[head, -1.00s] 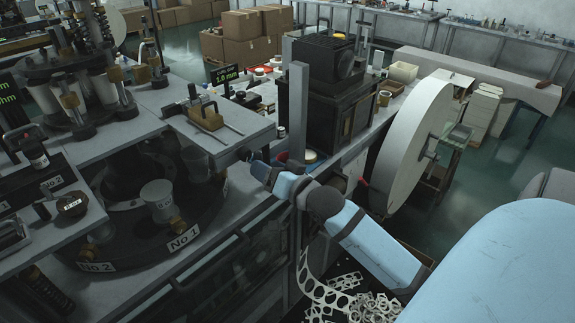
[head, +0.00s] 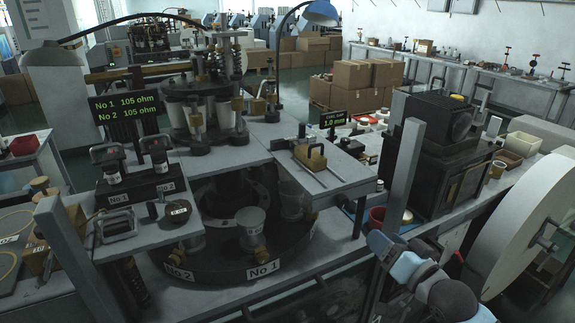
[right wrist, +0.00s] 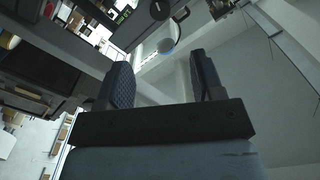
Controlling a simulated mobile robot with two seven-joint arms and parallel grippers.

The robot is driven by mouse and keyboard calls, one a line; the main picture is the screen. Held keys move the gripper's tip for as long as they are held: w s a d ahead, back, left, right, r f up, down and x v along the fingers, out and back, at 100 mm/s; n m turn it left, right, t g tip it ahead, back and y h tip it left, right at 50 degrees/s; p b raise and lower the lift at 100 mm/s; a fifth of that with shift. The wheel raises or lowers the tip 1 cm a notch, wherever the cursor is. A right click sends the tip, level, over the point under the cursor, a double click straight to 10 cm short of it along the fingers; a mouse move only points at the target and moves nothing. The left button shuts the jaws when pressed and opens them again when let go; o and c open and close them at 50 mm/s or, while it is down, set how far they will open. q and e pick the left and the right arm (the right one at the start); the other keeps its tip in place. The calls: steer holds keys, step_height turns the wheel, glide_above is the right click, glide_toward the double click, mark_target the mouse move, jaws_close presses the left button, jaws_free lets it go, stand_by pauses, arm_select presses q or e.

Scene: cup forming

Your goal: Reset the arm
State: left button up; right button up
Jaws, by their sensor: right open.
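My right gripper (head: 384,246) shows at the lower right of the head view, in front of the machine bench and near a grey upright post (head: 402,175). In the right wrist view, its two dark fingers (right wrist: 163,78) stand apart, with nothing between them. My left gripper is not in view.
The forming machine has a round dark turntable with a No 1 label (head: 263,269). A tool with a brass-coloured block (head: 310,157) sits on the grey plate.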

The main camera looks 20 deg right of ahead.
steer(key=shift+f, duration=0.1)
steer(key=s+a+f+n+g+p, duration=0.1)
steer(key=s+a+f, duration=0.3)
steer(key=f, duration=0.5)
steer(key=s+a+f+n+g+y, duration=0.1)
steer(key=s+a+f+n+g, duration=0.2)
steer(key=a+f, duration=0.5)
steer(key=s+a+f+n+g+p, duration=0.1)
steer(key=s+a+f+n+g, duration=0.2)
steer(key=s+a+f, duration=0.3)
step_height(320, 180, down, 5)
steer(key=shift+r+n+y+p, duration=0.2)
steer(key=shift+n+y+p, duration=0.1)
steer(key=shift+n, duration=0.4)
